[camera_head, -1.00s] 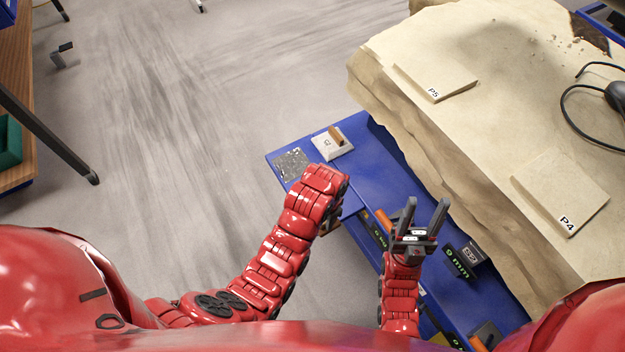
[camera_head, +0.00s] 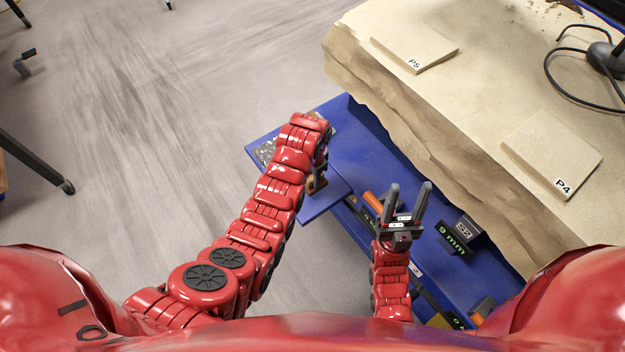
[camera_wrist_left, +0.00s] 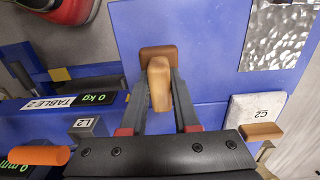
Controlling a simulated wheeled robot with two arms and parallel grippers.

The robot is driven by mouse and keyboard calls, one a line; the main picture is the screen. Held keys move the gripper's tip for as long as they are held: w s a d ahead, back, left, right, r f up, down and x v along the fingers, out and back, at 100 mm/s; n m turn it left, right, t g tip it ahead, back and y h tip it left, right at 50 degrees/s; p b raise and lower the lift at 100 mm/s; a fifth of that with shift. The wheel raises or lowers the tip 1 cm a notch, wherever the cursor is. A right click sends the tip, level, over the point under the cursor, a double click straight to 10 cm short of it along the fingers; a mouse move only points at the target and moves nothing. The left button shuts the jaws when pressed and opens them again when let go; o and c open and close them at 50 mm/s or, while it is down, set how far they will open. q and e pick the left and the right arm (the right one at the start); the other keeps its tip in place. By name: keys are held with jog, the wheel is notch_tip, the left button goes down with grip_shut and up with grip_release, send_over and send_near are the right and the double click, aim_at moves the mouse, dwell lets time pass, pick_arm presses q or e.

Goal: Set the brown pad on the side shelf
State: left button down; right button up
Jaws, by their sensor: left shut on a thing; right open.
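The brown pad (camera_wrist_left: 158,52), with a lighter upright grip (camera_wrist_left: 160,88), is between the fingers of my left gripper (camera_wrist_left: 158,95), which is shut on the grip. The pad is over the blue side shelf (camera_wrist_left: 205,20); I cannot tell whether it touches. In the head view the shelf (camera_head: 312,206) is partly covered by my left arm, and a bit of the brown pad (camera_head: 317,184) shows beside the wrist. My right gripper (camera_head: 407,200) is open and empty over the blue bench.
A textured metal plate (camera_wrist_left: 277,35) and a white block labelled C2 (camera_wrist_left: 255,108) with a brown grip lie on the shelf. A block labelled L2 (camera_wrist_left: 87,127) and an orange handle (camera_wrist_left: 38,155) are nearby. The large tan slab (camera_head: 450,120) rises at the right.

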pick_arm(q)
jog(key=shift+w, duration=0.5)
jog(key=shift+w+a+f, duration=0.1)
jog(key=shift+f, duration=0.05)
jog(key=shift+f+p, duration=0.45)
jog(key=shift+f, duration=1.2)
jog(key=shift+f, duration=0.15)
jog(key=c, duration=0.7)
grip_release()
jog(key=shift+o, duration=0.2)
